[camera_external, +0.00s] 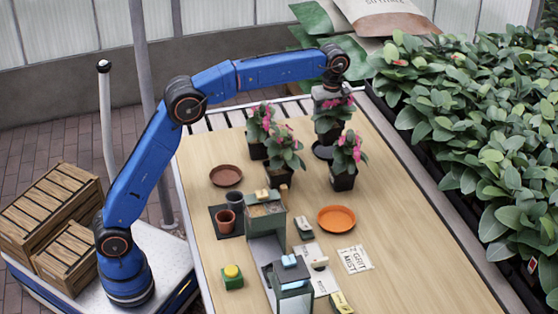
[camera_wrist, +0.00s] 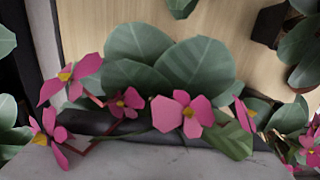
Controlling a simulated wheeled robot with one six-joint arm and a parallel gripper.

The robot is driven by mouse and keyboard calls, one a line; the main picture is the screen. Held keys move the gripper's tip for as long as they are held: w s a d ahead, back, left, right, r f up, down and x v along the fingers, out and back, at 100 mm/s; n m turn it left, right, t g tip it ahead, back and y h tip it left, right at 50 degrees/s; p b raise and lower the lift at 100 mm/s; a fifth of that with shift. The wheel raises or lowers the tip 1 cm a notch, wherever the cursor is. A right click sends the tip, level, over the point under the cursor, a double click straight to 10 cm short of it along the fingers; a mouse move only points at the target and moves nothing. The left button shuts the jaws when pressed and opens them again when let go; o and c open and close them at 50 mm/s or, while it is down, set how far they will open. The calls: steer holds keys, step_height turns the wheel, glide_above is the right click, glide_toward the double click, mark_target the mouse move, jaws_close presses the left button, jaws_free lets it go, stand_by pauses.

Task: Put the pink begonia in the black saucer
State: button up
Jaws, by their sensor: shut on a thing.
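A pink begonia (camera_external: 333,113) in a dark pot is directly under my gripper (camera_external: 332,96), at the far end of the table. My gripper points down and is shut on this plant; leaves and flowers hide the fingertips. The black saucer (camera_external: 321,152) lies right below the pot, partly covered by it. I cannot tell whether the pot touches it. In the wrist view the begonia's pink flowers (camera_wrist: 182,111) and broad leaves fill the middle, hiding its pot.
Other pink begonias in dark pots stand close by, at the left (camera_external: 260,125), front left (camera_external: 284,150) and front right (camera_external: 346,160). A brown saucer (camera_external: 226,175) and an orange saucer (camera_external: 336,218) lie nearer. Dense green plants (camera_external: 480,120) line the right side.

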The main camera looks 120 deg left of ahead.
mark_target(330, 126)
steer(key=shift+f, duration=2.35)
steer(key=shift+f, duration=0.1)
steer(key=o, duration=1.2)
steer(key=shift+o, duration=0.2)
step_height(330, 126, up, 11)
steer(key=shift+r, duration=0.6)
